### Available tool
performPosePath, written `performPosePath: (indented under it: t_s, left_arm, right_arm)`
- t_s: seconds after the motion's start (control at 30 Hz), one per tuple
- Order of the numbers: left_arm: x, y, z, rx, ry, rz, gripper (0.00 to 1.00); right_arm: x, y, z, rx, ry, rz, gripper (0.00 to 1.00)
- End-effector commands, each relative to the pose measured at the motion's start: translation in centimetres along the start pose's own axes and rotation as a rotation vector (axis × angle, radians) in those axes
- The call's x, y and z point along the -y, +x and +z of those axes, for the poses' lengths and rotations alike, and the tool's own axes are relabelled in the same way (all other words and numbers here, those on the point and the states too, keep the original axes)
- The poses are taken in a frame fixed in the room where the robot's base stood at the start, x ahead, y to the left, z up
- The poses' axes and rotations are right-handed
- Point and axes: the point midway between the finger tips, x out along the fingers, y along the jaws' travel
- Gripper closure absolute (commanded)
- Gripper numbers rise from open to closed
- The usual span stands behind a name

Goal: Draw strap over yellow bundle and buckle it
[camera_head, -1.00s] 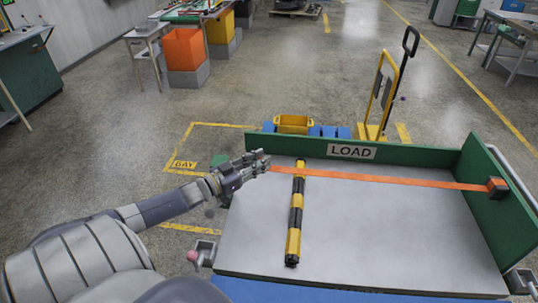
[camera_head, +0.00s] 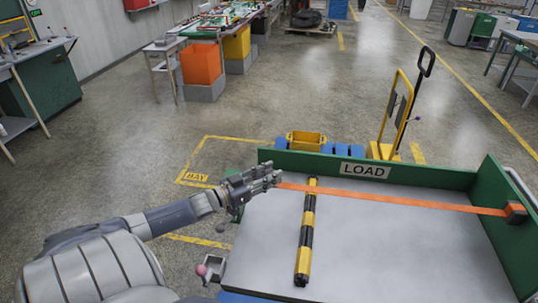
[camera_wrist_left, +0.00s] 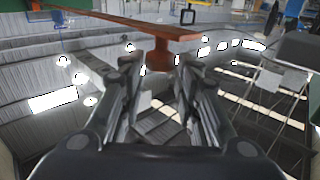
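The orange strap (camera_head: 400,200) runs straight from a dark block (camera_head: 516,213) at the right wall across the grey cart bed. It passes over the far end of the black-and-yellow bundle (camera_head: 306,235), which lies lengthwise on the bed. My left gripper (camera_head: 277,178) is at the strap's left end, near the bed's far left corner. In the left wrist view the strap (camera_wrist_left: 120,24) crosses beyond the fingers, and its orange end piece (camera_wrist_left: 160,62) sits between the fingertips, which appear shut on it. My right gripper is not in view.
The green LOAD wall (camera_head: 420,179) borders the bed's far side. A grey bracket with a pink knob (camera_head: 203,270) stands at the near left corner. A yellow pallet jack (camera_head: 383,148) and a yellow bin (camera_head: 306,141) stand behind the wall. The bed right of the bundle is clear.

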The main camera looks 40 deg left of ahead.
Motion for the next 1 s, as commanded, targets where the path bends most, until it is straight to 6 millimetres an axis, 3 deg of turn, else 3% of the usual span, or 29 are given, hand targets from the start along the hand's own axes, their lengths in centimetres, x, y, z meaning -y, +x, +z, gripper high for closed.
performPosePath:
  t_s: [0.3,0.5,0.83,0.9,1.0]
  left_arm:
    - [-0.1,0.0,-6.0,0.002,0.002,0.004,0.70]
    - [-0.1,0.0,-8.3,0.001,0.001,0.002,0.70]
    - [0.0,0.0,-8.7,0.001,0.000,0.001,0.70]
    - [-0.1,0.0,-8.6,0.001,-0.001,0.001,0.58]
    - [-0.6,-0.1,-7.8,0.001,-0.003,0.000,0.58]
  right_arm:
    - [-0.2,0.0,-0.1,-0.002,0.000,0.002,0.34]
    - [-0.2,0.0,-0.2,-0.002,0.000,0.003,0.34]
    - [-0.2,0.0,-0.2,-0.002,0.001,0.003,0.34]
    - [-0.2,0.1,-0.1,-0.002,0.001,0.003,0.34]
    - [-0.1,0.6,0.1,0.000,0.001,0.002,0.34]
